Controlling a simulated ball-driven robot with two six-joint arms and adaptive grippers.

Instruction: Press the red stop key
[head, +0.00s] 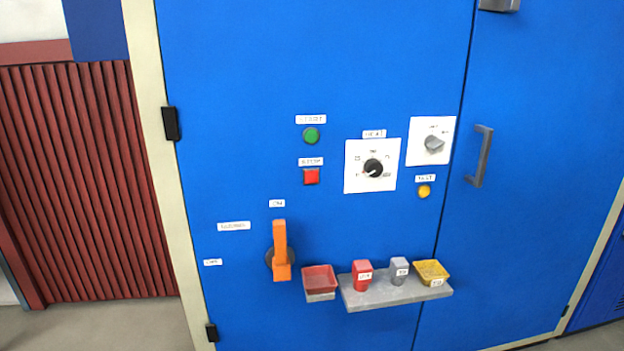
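Neither of my grippers shows in the head view, and nothing covers the red key.
Right of the key are a black dial (373,168), a grey knob (434,144) and a yellow button (424,191). Below are an orange lever (280,245), a red tray (320,278) and a grey shelf (375,298) with small items. A door handle (480,157) juts out at right.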

